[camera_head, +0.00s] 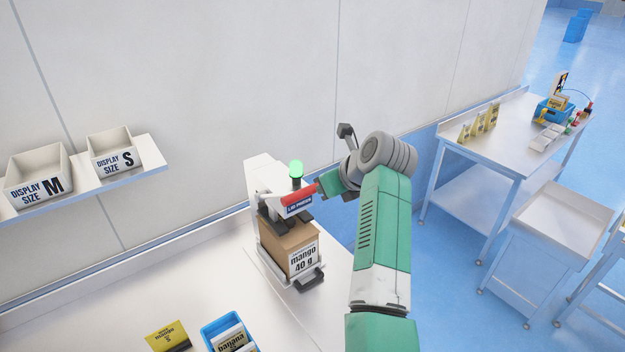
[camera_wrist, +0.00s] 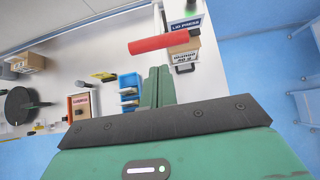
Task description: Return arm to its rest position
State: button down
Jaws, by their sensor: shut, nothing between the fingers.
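My green arm (camera_head: 382,235) reaches up from the bottom of the head view and bends at its grey wrist joint (camera_head: 385,155).
A wall shelf (camera_head: 148,157) at left carries white bins marked M (camera_head: 38,176) and S (camera_head: 112,152). A side table (camera_head: 490,135) and a white cart (camera_head: 562,218) stand at right.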

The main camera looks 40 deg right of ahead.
jog(key=a+r+n+t+h, duration=0.4)
jog(key=a+r+n+t, duration=0.3)
jog(key=a+r+n, duration=0.95)
jog(key=s+a+r+n+t+y, duration=0.2)
jog(key=s+a+r+n+t, duration=0.3)
jog(key=s+a+n, duration=0.7)
jog(key=s+a+r+n+t+y, duration=0.35)
jog(key=s+a+r+n, duration=0.55)
jog(key=a, duration=0.5)
notch_tip(320, 180, down, 23)
jog(key=s+h+b, duration=0.1)
jog(key=b, duration=2)
jog(key=shift+d+f+m+b, duration=0.2)
jog(key=shift+d+m+b, duration=0.1)
jog(key=shift+m, duration=0.05)
jog(key=shift+s, duration=0.1)
